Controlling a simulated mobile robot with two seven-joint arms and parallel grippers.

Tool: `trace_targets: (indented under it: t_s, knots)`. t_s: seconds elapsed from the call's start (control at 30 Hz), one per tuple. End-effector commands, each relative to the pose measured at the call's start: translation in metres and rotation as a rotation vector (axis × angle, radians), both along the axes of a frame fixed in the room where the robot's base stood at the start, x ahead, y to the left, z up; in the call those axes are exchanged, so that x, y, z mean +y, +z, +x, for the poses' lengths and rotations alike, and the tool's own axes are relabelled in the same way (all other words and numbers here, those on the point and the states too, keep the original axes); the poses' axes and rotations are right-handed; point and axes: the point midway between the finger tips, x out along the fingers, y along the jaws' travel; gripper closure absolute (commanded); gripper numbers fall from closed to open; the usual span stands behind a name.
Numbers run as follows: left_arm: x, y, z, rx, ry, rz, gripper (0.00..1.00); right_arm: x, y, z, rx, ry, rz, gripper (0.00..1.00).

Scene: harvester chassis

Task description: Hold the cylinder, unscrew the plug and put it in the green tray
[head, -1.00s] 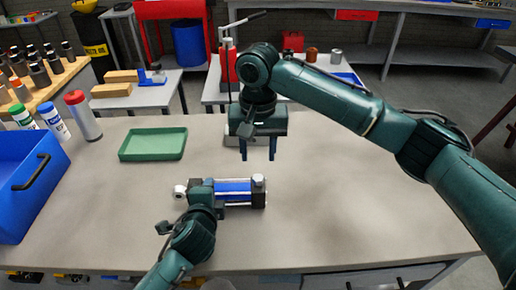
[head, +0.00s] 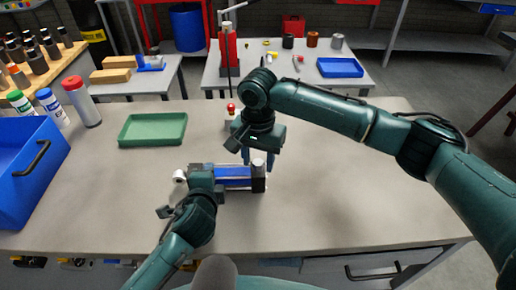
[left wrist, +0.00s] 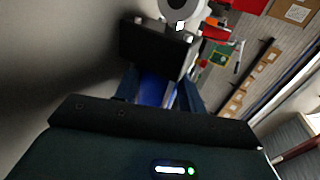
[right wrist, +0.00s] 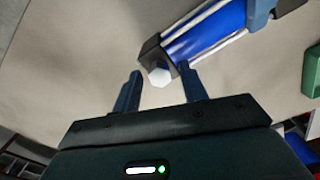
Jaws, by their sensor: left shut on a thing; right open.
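The blue cylinder (head: 234,177) with dark end blocks lies on the workbench, its rod eye to the left. My left gripper (head: 207,179) is shut around its body; the left wrist view shows the blue barrel (left wrist: 155,92) between the fingers. The pale hexagonal plug (head: 258,162) sits on top of the right end block. My right gripper (head: 259,157) points down there, open. In the right wrist view the plug (right wrist: 159,77) appears between the spread fingers; I cannot tell whether they touch it. The green tray (head: 180,138) is empty, behind and left of the cylinder.
A blue bin (head: 22,190) stands at the bench's left edge. Bottles and a red-capped canister (head: 82,102) stand near the back left. The bench's right side is clear.

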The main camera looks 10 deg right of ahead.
Motion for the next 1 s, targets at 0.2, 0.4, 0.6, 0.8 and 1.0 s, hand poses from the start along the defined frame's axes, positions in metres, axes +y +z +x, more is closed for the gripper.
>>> trace_targets:
  t_s: [0.2, 0.4, 0.6, 0.8, 1.0]
  knots:
    - [-0.0003, -0.0001, -0.0003, 0.0, -0.001, 0.0, 1.0, -0.0003, -0.0026, -0.0001, 0.0, 0.0, -0.001, 0.57]
    - [-0.0003, -0.0001, -0.0003, 0.0, -0.001, 0.0, 1.0, -0.0003, -0.0024, -0.0001, 0.0, 0.0, -0.001, 0.67]
    - [-0.0003, -0.0001, -0.0003, 0.0, -0.001, 0.0, 1.0, -0.0003, -0.0023, -0.0001, 0.0, 0.0, -0.001, 0.84]
    - [-0.0002, -0.0001, -0.0003, 0.001, -0.001, 0.0, 1.0, -0.0003, -0.0022, -0.0001, 0.0, 0.0, -0.001, 1.0]
    - [-0.0002, -0.0001, -0.0002, 0.001, 0.0, 0.0, 1.0, -0.0002, -0.0024, -0.0003, 0.001, 0.035, 0.0, 1.0]
